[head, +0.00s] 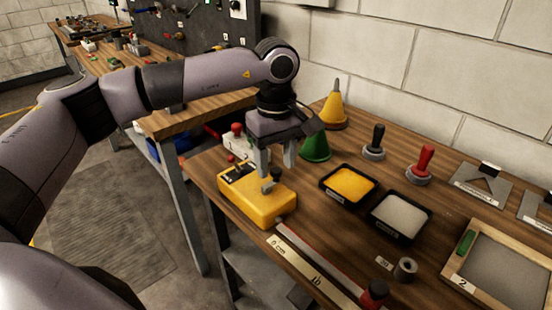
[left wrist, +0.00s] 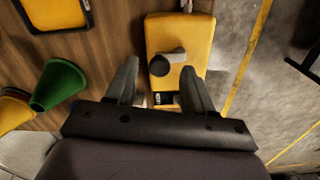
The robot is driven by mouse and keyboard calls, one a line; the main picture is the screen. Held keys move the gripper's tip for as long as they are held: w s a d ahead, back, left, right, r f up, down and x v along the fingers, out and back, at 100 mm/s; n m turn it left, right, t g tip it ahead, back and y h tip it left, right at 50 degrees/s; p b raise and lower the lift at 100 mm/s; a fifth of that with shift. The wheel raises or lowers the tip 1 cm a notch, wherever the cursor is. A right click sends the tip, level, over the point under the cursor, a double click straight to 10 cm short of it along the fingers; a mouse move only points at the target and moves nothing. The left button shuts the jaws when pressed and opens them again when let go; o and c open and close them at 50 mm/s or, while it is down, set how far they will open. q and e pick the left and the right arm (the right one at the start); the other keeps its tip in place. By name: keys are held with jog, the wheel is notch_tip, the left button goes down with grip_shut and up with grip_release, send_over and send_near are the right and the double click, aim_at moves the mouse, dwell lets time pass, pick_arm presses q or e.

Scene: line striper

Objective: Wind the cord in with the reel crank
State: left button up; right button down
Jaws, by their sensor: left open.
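The yellow reel box (head: 257,205) sits near the front left edge of the wooden bench, with a dark panel on its top. Its crank, a grey arm with a dark knob (head: 276,174), stands on the top face. The left wrist view also shows the yellow box (left wrist: 190,35) and the crank (left wrist: 165,63). My left gripper (head: 276,168) is open and points down over the box. In the left wrist view its fingers (left wrist: 160,70) stand on either side of the crank, apart from it. I cannot make out the cord. My right gripper is not in view.
A green cone (head: 316,147) and a yellow cone (head: 333,108) stand behind the gripper. Black trays of yellow (head: 352,184) and grey material (head: 400,215) lie to the right. A long ruler strip (head: 310,272) runs along the front edge.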

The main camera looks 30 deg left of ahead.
pick_arm(q)
jog(key=shift+f, duration=0.3)
grip_shut()
jog(key=shift+n, duration=0.3)
